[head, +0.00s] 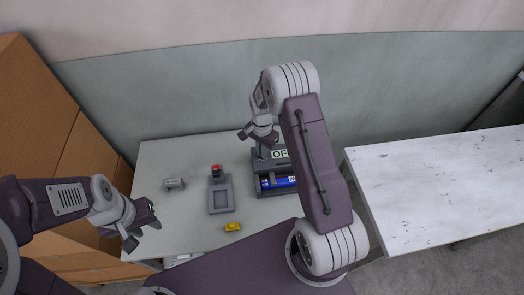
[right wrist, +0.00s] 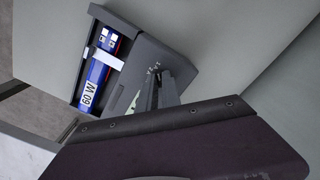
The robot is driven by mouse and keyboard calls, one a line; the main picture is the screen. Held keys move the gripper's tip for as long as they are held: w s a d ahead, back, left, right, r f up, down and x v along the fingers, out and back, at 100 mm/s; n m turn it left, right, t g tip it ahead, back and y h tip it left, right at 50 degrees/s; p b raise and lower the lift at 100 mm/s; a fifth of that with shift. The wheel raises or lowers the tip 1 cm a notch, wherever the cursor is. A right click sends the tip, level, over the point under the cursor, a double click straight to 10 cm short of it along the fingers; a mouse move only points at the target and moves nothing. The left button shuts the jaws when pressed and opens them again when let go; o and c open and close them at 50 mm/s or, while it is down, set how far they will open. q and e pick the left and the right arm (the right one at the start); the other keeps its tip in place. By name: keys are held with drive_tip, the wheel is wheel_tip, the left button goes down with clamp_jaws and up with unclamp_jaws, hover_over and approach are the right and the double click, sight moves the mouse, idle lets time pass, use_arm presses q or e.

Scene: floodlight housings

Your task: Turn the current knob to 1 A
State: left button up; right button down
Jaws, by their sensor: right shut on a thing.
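The dark grey power unit (head: 257,167) stands at the right of the grey table, with a light display partly reading "OF" (head: 279,154). A blue part (head: 278,183) lies in its front. In the right wrist view, the unit's dark face (right wrist: 150,58) carries small white marks beside my finger. My right gripper (head: 261,146) reaches down to the unit's upper left and is shut on what appears to be the current knob, which the fingers hide; the setting cannot be read. My left gripper (head: 143,231) is open and empty, left of the table's front.
A grey fixture with a square recess (head: 220,197) and a red part (head: 216,170) stands mid-table. A small grey block (head: 174,184) is at left, a yellow part (head: 233,227) in front. Cardboard boxes (head: 85,165) stand left; a white table (head: 435,190) stands right.

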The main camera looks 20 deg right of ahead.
drive_tip(key=shift+w, duration=0.1)
drive_tip(key=c, duration=1.5)
unclamp_jaws()
drive_tip(key=shift+c, duration=0.2)
wheel_tip(320, 180, up, 9)
drive_tip(key=shift+b, duration=0.35)
